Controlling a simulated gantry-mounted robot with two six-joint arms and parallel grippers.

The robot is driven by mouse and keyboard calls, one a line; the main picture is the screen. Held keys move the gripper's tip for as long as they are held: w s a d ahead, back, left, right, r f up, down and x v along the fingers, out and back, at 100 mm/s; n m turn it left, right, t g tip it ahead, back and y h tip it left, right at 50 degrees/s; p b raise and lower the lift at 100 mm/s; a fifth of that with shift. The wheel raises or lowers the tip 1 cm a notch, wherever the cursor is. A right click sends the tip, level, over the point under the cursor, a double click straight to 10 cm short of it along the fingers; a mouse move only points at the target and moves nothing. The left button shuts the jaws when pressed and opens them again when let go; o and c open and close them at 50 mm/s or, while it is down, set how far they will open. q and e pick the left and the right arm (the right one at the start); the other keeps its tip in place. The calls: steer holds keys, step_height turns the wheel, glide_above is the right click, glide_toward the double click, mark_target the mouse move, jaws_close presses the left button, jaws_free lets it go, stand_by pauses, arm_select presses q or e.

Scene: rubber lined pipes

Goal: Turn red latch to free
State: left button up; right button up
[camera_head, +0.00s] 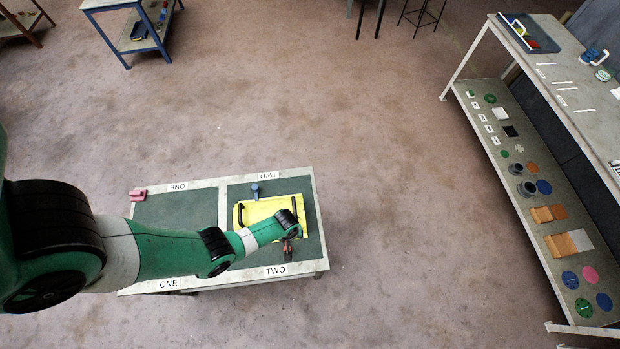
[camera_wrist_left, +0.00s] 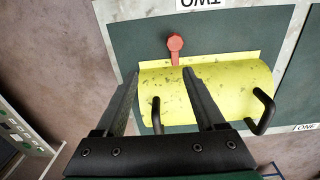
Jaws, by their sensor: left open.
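The red latch (camera_wrist_left: 174,46) shows in the left wrist view, standing up from the edge of a yellow curved cover (camera_wrist_left: 218,86) that has black bar handles. The cover (camera_head: 262,206) also shows in the head view on the right half of the bench, partly hidden by my arm. My left gripper (camera_wrist_left: 161,71) is open and empty over the cover. In the wrist picture, the latch appears beyond its fingertips, between them and apart from both. My right gripper is in no view.
The bench (camera_head: 322,265) carries dark mats marked ONE and TWO. A blue part (camera_head: 255,190) stands near the cover, and a pink part (camera_head: 138,194) sits at the left edge. A long shelf unit (camera_head: 470,130) with several parts stands right. Open floor lies between.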

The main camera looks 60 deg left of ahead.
arm_select(q)
steer(key=s+f+b, duration=0.1)
steer(key=f+b, duration=0.2)
steer(key=f, duration=0.1)
steer(key=s+f+b, duration=0.1)
steer(key=f+b, duration=0.2)
steer(key=f, duration=0.1)
steer(key=s+f+b, duration=0.1)
steer(key=f+b, duration=0.2)
steer(key=f, duration=0.1)
steer(key=shift+f+b, duration=0.35)
steer(key=shift+b, duration=0.05)
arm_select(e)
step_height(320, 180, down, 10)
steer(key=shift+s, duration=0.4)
arm_select(q)
steer(key=shift+c, duration=0.2)
jaws_close()
